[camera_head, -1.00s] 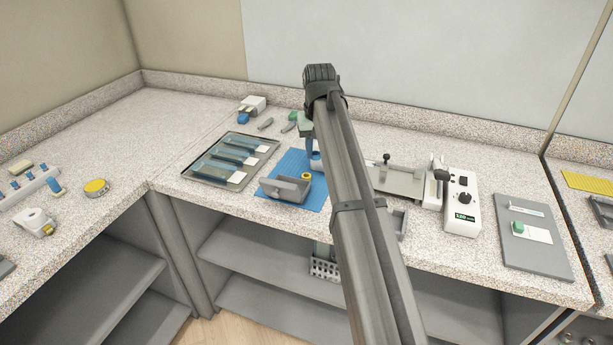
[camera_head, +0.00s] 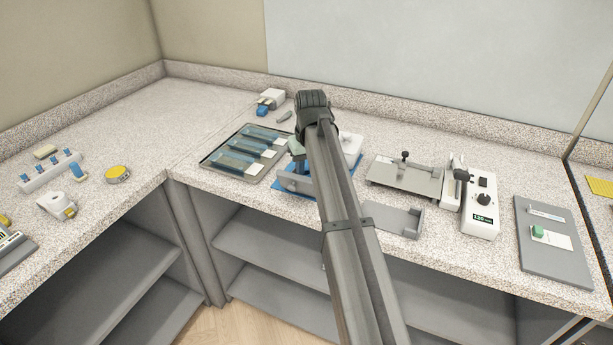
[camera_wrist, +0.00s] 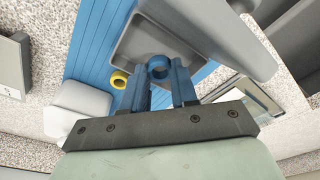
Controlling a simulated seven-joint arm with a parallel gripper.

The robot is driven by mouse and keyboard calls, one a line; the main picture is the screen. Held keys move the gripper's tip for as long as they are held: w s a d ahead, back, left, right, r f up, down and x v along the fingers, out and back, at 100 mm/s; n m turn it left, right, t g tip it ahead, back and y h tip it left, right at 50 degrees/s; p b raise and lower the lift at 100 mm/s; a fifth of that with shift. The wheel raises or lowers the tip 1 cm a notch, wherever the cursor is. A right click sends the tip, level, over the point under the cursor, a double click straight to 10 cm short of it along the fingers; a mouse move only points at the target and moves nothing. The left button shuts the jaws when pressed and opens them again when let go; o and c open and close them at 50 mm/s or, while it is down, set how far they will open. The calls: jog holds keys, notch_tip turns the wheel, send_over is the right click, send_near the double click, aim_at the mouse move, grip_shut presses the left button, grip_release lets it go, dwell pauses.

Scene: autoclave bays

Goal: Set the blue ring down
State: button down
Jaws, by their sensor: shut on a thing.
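The blue ring (camera_wrist: 157,67) is held between the blue fingers of my gripper (camera_wrist: 161,82) in the wrist view. Ring and fingertips are over a grey open-topped tray (camera_wrist: 124,52); I cannot tell whether the ring touches its floor. The tray also shows in the head view (camera_head: 300,183), on a blue ribbed mat (camera_head: 284,187). A yellow ring (camera_wrist: 119,79) lies on the mat beside the tray. In the head view my arm hides the ring and most of my gripper.
A metal tray with several blue-and-clear packs (camera_head: 245,152) lies to the left. A grey plate fixture (camera_head: 404,178), a grey bracket (camera_head: 394,219) and a white device with a dial (camera_head: 482,207) stand to the right. The counter's front edge is close.

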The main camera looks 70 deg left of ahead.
jog(key=shift+f, duration=1.4)
jog(key=shift+f, duration=0.1)
jog(key=c, duration=1.1)
grip_release()
jog(key=shift+c, duration=0.2)
notch_tip(320, 180, up, 12)
jog(key=d, duration=0.1)
jog(key=shift+d, duration=0.25)
jog(key=shift+w, duration=0.1)
